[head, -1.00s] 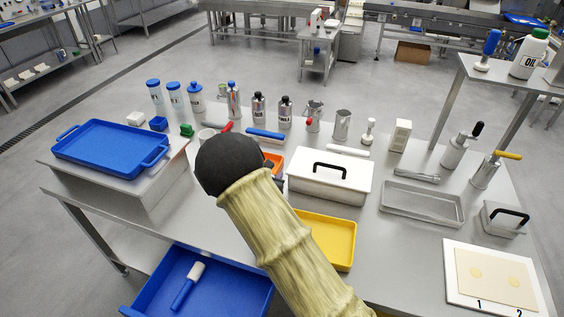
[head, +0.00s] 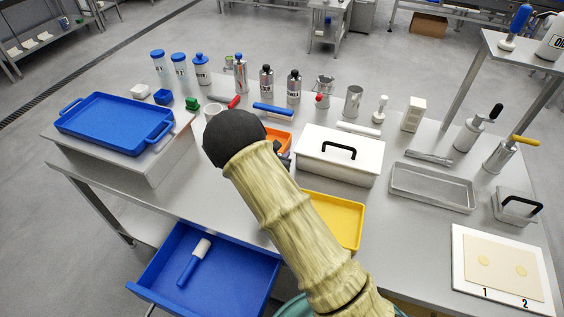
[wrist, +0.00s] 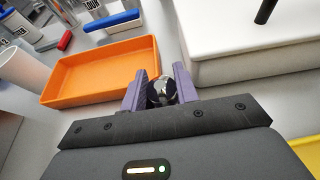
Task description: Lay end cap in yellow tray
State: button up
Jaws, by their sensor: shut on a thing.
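My gripper (wrist: 160,92) is shut on a small shiny dark and silver round piece, the end cap (wrist: 162,91), which sits between the two purple fingers in the wrist view. In the head view my arm hides the fingers and nearly all of the piece. The yellow tray (head: 345,217) lies on the table to the right of my arm, empty where it shows, its left part hidden by the arm. A corner of it shows at the lower right of the wrist view (wrist: 309,150). The gripper is beyond the yellow tray, near the orange tray and the white box.
An empty orange tray (wrist: 75,84) is left of my gripper. A white lidded box (head: 338,166) with a black handle stands close on the right. A blue tray (head: 116,122) sits on a raised stand; bottles (head: 266,82) line the back.

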jog(key=shift+f, duration=0.85)
jog(key=shift+f, duration=2.05)
jog(key=shift+f, duration=0.2)
jog(key=o, duration=1)
jog(key=shift+r, duration=0.1)
